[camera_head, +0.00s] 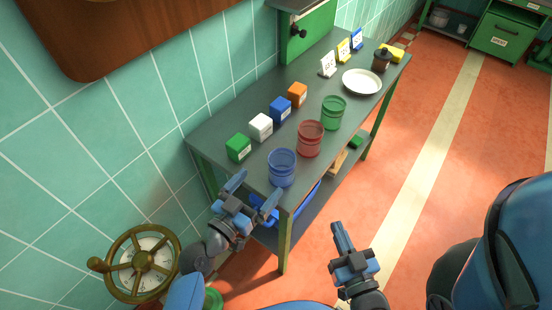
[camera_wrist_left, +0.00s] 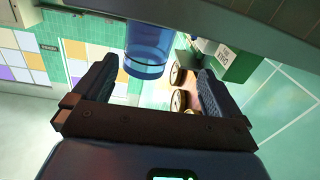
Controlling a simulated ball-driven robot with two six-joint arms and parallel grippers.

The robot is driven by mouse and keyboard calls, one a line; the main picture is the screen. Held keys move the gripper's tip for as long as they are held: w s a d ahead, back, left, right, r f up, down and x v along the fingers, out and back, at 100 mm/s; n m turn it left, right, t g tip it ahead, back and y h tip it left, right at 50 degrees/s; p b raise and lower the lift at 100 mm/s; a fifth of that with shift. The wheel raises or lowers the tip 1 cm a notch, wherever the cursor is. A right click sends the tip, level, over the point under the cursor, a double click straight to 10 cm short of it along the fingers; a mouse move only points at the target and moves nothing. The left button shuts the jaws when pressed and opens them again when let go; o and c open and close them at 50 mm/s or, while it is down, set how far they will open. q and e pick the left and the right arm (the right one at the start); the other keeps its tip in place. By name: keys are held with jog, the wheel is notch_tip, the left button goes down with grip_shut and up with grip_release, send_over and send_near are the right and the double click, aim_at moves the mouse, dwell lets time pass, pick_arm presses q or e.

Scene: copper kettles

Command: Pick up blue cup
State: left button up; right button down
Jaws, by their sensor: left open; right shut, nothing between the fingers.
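The blue cup (camera_head: 282,167) stands upright on the near end of the dark table (camera_head: 215,131). My left gripper (camera_head: 254,193) is open and empty at the table's near edge, just left of and below the cup in the head view. In the left wrist view the blue cup (camera_wrist_left: 147,55) shows ahead, between the lines of the open fingers (camera_wrist_left: 158,78) and nearer the left one. It appears apart from both fingers. My right gripper (camera_head: 341,237) is shut and empty, off the table over the floor at the right.
A red cup (camera_head: 310,140) and a green cup (camera_head: 333,113) stand behind the blue cup. A green box (camera_head: 238,147), white box (camera_head: 260,127), blue box (camera_head: 280,109) and orange box (camera_head: 297,95) line the wall side. A white plate (camera_head: 362,81) lies farther back.

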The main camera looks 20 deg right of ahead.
aim_at(272, 175)
pick_arm(q)
jog(key=shift+s+d+m+g, duration=0.15)
jog(key=shift+s+m+g, duration=0.15)
jog(key=shift+s+m, duration=0.15)
jog(key=shift+w+d+r, duration=0.15)
jog(key=shift+d, duration=0.05)
jog(key=p+x, duration=0.1)
jog(key=x, duration=0.3)
jog(key=shift+w+d, duration=0.15)
jog(key=shift+d, duration=0.05)
jog(key=shift+w+d+p, duration=0.3)
jog(key=shift+d+p, duration=0.1)
jog(key=shift+d, duration=0.05)
jog(key=x, duration=0.2)
jog(key=p+x, duration=0.1)
jog(key=x, duration=0.1)
jog(key=shift+s+d+r, duration=0.15)
jog(key=shift+s+d, duration=0.05)
jog(key=shift+s, duration=0.1)
jog(key=shift+w+d, duration=0.25)
pick_arm(e)
jog(key=r, duration=0.3)
jog(key=shift+s+a+r, duration=0.1)
jog(key=shift+s, duration=0.1)
pick_arm(q)
jog(key=c, duration=1)
